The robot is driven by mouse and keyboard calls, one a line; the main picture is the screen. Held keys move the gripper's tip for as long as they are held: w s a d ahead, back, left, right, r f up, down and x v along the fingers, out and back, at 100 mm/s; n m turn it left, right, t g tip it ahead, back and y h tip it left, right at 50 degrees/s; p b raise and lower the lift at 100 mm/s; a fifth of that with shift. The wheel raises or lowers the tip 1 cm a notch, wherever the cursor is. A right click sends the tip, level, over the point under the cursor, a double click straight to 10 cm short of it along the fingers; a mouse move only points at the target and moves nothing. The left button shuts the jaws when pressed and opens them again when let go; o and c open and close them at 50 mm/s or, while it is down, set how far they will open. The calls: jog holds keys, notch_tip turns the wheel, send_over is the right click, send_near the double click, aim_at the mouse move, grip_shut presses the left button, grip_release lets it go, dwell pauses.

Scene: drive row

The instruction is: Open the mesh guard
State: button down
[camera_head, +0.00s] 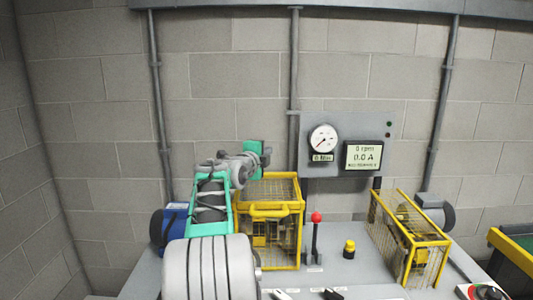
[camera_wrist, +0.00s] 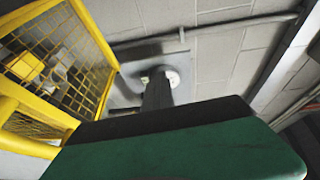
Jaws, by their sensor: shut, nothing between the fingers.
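A yellow-framed mesh guard (camera_head: 285,190) stands on the grey bench left of centre in the head view, with a yellow handle bar (camera_head: 275,212) across its front. It looks closed over the parts inside. A second yellow mesh guard (camera_head: 408,235) stands to the right. My gripper (camera_head: 266,154) is above the rear left top edge of the left guard, empty, with its fingers together. In the wrist view, yellow mesh framing (camera_wrist: 95,35) fills the left side, beside the dark fingers (camera_wrist: 157,93). I cannot tell whether my gripper touches the frame.
A grey panel with a gauge (camera_head: 323,139) and a display (camera_head: 363,156) hangs behind the bench. A red-knobbed lever (camera_head: 316,218) and a yellow button (camera_head: 349,247) stand between the guards. A blue motor (camera_head: 168,228) is at the left. Space above the bench centre is free.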

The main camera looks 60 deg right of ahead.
jog(key=c, duration=2.1)
grip_release()
jog(key=o, duration=0.5)
jog(key=shift+o, duration=0.2)
jog(key=a+b, duration=0.3)
jog(key=a, duration=0.4)
jog(key=shift+s+a+r, duration=0.3)
jog(key=shift+a+r, duration=0.05)
jog(key=shift+a, duration=0.05)
